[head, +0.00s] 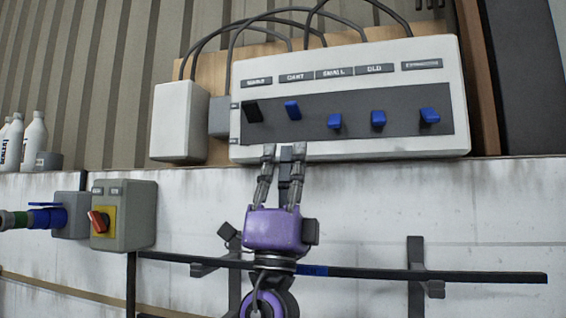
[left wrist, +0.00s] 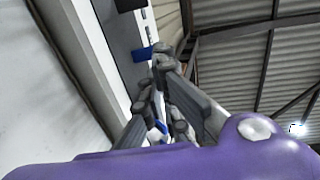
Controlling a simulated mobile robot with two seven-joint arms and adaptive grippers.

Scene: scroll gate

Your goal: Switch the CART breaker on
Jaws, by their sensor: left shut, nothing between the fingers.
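A grey-white breaker panel (head: 350,150) hangs on the wall, with a dark strip of levers under labels. The CART label (head: 296,77) is second from left. The blue CART lever (head: 292,110) below it sits higher than the SMALL lever (head: 335,122) and the OLD lever (head: 378,120). My left gripper (head: 284,152) is shut and empty, pointing up at the panel's lower edge, below the CART lever. In the left wrist view, its fingers (left wrist: 160,80) are beside the panel, near a blue lever (left wrist: 142,54); contact cannot be told. My right gripper is out of view.
A black lever (head: 252,111) is left of CART; another blue lever (head: 430,116) is far right. A grey box with a red rotary switch (head: 98,221) is at lower left. A black rail (head: 420,274) runs behind my arm. White bottles (head: 34,140) stand far left.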

